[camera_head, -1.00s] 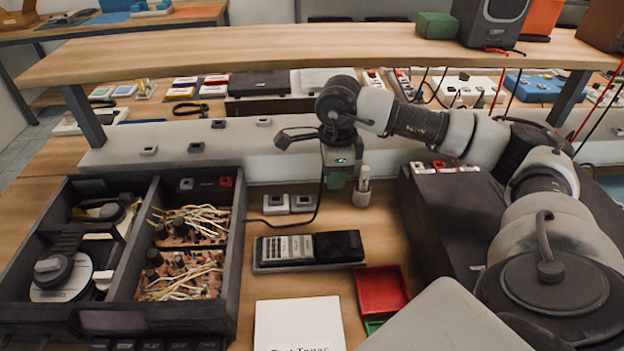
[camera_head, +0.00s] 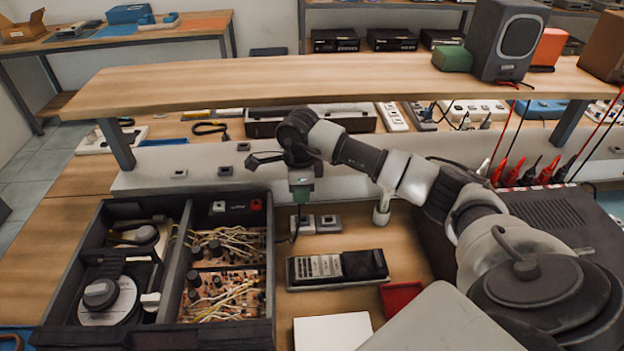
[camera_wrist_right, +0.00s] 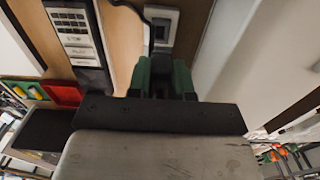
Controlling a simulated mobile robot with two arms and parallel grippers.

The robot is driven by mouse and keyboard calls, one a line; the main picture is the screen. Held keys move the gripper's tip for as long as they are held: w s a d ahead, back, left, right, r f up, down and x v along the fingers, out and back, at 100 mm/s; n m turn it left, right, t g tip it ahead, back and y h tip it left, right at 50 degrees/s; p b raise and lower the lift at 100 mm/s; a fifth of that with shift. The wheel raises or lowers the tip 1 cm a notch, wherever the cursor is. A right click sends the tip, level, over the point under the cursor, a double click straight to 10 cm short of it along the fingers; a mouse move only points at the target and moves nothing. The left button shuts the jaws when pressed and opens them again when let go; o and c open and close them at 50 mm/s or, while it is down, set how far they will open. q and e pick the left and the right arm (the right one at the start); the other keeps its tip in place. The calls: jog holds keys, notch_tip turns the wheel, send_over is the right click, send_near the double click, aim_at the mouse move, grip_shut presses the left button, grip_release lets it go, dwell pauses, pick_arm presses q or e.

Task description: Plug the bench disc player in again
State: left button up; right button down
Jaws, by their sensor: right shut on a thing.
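The disc player (camera_head: 155,330) is the open black case at the left of the bench, with a disc (camera_head: 108,303) and wired circuit boards (camera_head: 228,290) inside. My right gripper (camera_head: 301,190) reaches across the bench behind it, pointing down near two small grey sockets, the left one (camera_head: 303,224) and the right one (camera_head: 328,223). In the wrist view its green fingers (camera_wrist_right: 162,78) are shut on a plug, mostly hidden between them. A dark cord (camera_wrist_right: 138,14) curves beside it. One socket (camera_wrist_right: 162,24) shows just beyond the fingertips. I cannot tell whether they touch. My left gripper is out of view.
A multimeter-like device (camera_head: 337,267) lies in front of the sockets, with a white booklet (camera_head: 332,332) and red tray (camera_head: 400,297) nearer. A dark instrument (camera_head: 548,220) with red and black leads stands right. A wooden shelf (camera_head: 300,80) spans above; more sockets (camera_head: 225,171) sit on the rear panel.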

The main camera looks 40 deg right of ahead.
aim_at(302, 222)
jog(key=shift+d+f+b, duration=0.1)
jog(key=shift+f+b, duration=0.6)
jog(key=shift+f, duration=0.75)
jog(key=shift+f+b, duration=0.65)
jog(key=shift+f, duration=0.05)
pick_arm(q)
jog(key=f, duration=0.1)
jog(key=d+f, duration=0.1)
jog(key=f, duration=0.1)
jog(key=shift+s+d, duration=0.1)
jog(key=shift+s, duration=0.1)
pick_arm(e)
jog(key=shift+f, duration=0.25)
pick_arm(q)
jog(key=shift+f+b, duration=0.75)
jog(key=shift+b, duration=0.15)
pick_arm(e)
jog(key=shift+f, duration=0.75)
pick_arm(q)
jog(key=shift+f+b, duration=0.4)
pick_arm(e)
jog(key=shift+f, duration=0.25)
dwell(0.7)
jog(key=c, duration=0.9)
grip_release()
jog(key=shift+c, duration=0.2)
